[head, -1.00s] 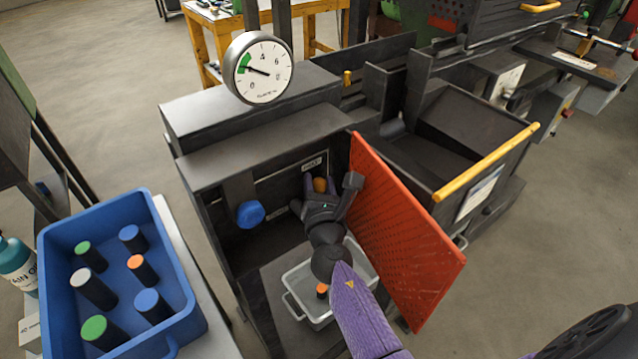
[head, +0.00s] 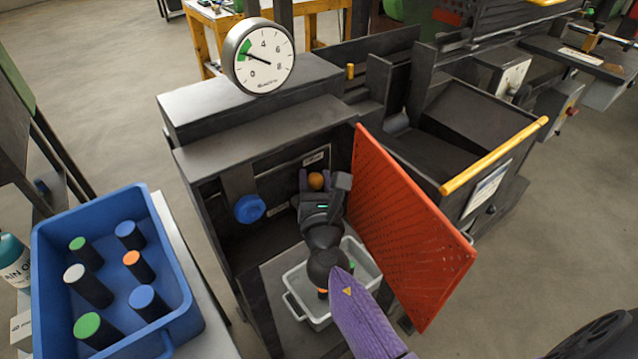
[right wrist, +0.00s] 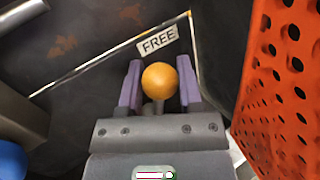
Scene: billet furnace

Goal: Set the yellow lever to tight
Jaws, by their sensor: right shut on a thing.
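The yellow lever's round orange-yellow knob (head: 316,181) is inside the open dark cabinet. In the right wrist view the knob (right wrist: 160,81) sits just below a label reading FREE (right wrist: 158,41). My right gripper (head: 315,182) has its purple fingers on either side of the knob and is shut on it. The lever's shaft is mostly hidden behind the knob and gripper. No TIGHT label is readable. My left gripper is not in view.
An open red perforated door (head: 410,230) stands close to the right of my right arm. A blue knob (head: 249,208) is left of the lever. A grey bin (head: 292,305) lies below my wrist. A gauge (head: 259,56) stands on top. A blue crate (head: 180,325) is at left.

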